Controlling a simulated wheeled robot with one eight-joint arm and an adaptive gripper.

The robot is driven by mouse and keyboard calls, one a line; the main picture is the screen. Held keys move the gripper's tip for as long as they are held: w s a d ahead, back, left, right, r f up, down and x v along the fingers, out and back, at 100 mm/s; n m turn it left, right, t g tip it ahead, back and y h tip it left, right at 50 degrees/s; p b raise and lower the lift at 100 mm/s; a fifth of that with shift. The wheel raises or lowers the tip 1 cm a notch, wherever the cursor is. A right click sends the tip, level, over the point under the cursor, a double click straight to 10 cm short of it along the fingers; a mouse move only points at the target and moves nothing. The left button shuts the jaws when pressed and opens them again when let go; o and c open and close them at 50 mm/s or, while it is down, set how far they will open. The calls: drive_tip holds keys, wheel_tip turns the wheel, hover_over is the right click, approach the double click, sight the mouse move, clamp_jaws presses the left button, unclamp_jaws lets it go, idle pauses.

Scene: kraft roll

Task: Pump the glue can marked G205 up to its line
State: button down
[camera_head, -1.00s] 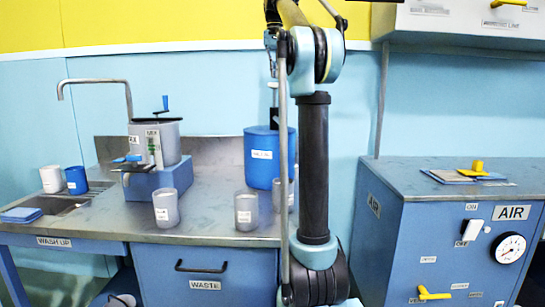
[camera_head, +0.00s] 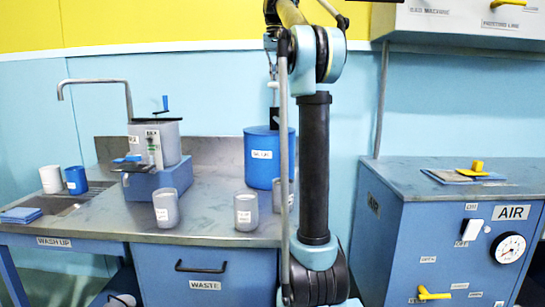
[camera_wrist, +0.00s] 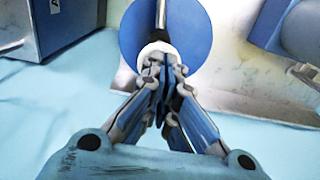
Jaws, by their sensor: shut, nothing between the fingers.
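A blue drum (camera_head: 259,172) with a white label stands at the back of the steel bench, with a pump rod and a dark piece (camera_head: 274,118) rising from its top. Labelled grey cups stand in front of it: one at the left (camera_head: 166,209), one in the middle (camera_head: 246,211), and one partly behind my arm (camera_head: 291,196). The labels are too small for me to read, so I cannot tell which is G205. In the wrist view, my gripper (camera_wrist: 161,70) is shut and empty, over a blue round top (camera_wrist: 190,28) with a metal rod and white collar.
A grey pot with a crank (camera_head: 158,143) stands on a blue block at left. White (camera_head: 51,180) and blue (camera_head: 76,181) cups are by the sink. A blue AIR cabinet (camera_head: 440,245) with gauge is at right. My arm hides part of the bench.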

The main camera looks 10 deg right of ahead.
sight(274, 90)
drive_tip(key=shift+f, duration=3.3)
drive_tip(key=shift+r, duration=3.85)
drive_tip(key=shift+f, duration=0.1)
